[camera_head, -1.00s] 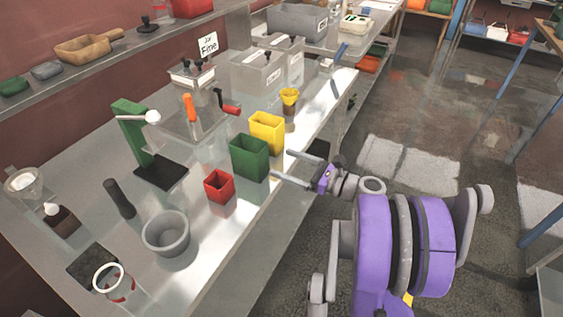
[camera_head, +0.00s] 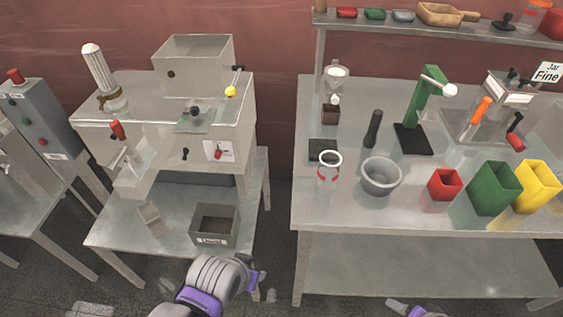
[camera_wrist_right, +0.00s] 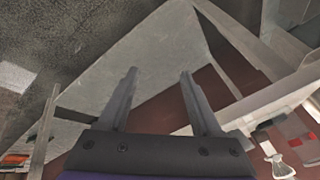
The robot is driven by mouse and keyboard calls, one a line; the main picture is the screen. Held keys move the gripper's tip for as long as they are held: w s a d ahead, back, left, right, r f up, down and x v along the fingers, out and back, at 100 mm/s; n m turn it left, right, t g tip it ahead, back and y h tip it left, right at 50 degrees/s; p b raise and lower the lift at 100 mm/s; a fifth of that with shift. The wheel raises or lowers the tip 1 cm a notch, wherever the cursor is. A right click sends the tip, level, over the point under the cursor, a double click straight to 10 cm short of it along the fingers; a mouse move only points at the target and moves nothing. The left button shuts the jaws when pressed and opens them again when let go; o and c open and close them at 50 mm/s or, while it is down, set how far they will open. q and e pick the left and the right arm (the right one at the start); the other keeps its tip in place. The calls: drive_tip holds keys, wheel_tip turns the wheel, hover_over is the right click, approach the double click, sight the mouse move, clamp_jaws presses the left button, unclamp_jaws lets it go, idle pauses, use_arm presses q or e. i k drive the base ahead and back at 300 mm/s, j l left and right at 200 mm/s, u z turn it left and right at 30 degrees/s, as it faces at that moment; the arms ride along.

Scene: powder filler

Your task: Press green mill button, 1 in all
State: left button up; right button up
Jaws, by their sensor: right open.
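A grey control box (camera_head: 45,125) stands at the far left in the head view. Its sloped face carries a small green button (camera_head: 27,121) and a small red button (camera_head: 42,141), and a red knob (camera_head: 14,75) is on its top. My left gripper (camera_head: 262,284) is low in the middle of the head view, well to the right of the box. Its fingers are too unclear to judge. My right gripper is only partly seen at the bottom edge of the head view. In the right wrist view my right gripper (camera_wrist_right: 158,86) has its fingers apart with nothing between them.
A machine (camera_head: 165,115) with a square hopper and a grey bin (camera_head: 214,225) stand right of the box. A metal bench (camera_head: 310,205) holds jars, a mortar, coloured bins and a green stand. A gap separates the two tables.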

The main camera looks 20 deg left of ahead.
sight(26, 121)
drive_tip(key=k+u, duration=0.15)
drive_tip(key=k, duration=0.55)
drive_tip(key=i+j+u, duration=0.2)
drive_tip(key=u, duration=1.15)
drive_tip(key=i+l, duration=0.15)
drive_tip(key=i, duration=0.2)
drive_tip(key=i+l, duration=0.15)
drive_tip(key=i, duration=0.2)
